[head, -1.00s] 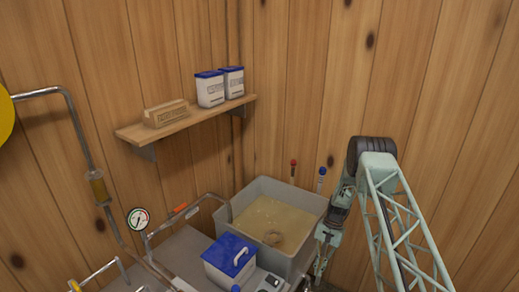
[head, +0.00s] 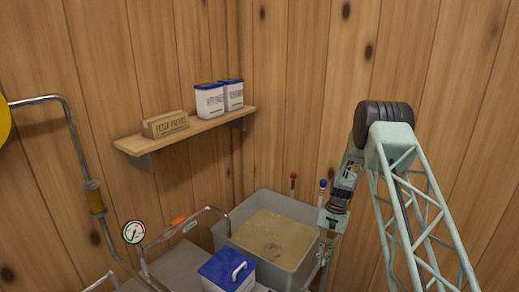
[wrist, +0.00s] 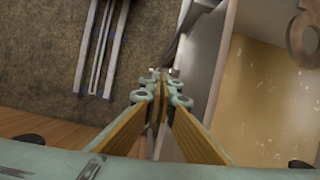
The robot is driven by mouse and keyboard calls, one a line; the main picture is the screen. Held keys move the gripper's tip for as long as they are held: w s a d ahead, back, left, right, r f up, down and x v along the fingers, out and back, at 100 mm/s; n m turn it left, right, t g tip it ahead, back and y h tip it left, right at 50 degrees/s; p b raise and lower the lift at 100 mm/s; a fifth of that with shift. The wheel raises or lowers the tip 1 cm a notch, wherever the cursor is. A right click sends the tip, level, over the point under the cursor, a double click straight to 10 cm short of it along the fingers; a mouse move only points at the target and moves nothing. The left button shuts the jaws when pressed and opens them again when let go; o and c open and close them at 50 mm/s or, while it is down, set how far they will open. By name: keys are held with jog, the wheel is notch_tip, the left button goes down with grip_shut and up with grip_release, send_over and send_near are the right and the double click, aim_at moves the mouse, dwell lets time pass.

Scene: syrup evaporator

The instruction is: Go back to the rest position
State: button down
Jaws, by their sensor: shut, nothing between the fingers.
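My gripper (head: 322,257) hangs at the right side of the grey pan of amber liquid (head: 219,233) in the head view, its fingers small and partly cut off. In the wrist view the fingers of my gripper (wrist: 160,75) are shut together with nothing between them. They point down beside the outer wall of the pan (wrist: 205,62). My arm is bent, its elbow raised at the right of the head view.
A blue-lidded box (head: 228,268) stands in front of the pan. A wooden shelf (head: 175,138) with two tubs (head: 210,100), a pressure gauge (head: 134,231) and pipes are at left. Wood walls enclose the corner.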

jog(key=s+a+r+n+t+b, duration=0.1)
jog(key=s+r+b, duration=0.1)
jog(key=r, duration=0.8)
jog(key=s+a+r+t+b, duration=0.1)
jog(key=s+r+b, duration=0.2)
jog(key=r, duration=0.8)
jog(key=s+a+r+n+t+h+b, duration=0.1)
jog(key=s+a+r+n+b, duration=0.2)
jog(key=s+r, duration=1.1)
jog(key=s+a+r+t+b, duration=0.1)
jog(key=s+r+b, duration=0.25)
jog(key=s, duration=0.65)
jog(key=s+r+t+b, duration=0.1)
jog(key=s+r+b, duration=0.25)
jog(key=s, duration=0.55)
jog(key=s+f+n+t+b, duration=0.1)
jog(key=s+f+b, duration=0.1)
jog(key=s, duration=0.7)
jog(key=s+f+t+h+b, duration=0.1)
jog(key=s+f, duration=0.1)
jog(key=s, duration=0.7)
jog(key=shift+s+a+f+n+b, duration=0.15)
jog(key=shift+s+a+n+b, duration=0.1)
jog(key=shift+s+n+b, duration=0.15)
jog(key=shift+w, duration=0.1)
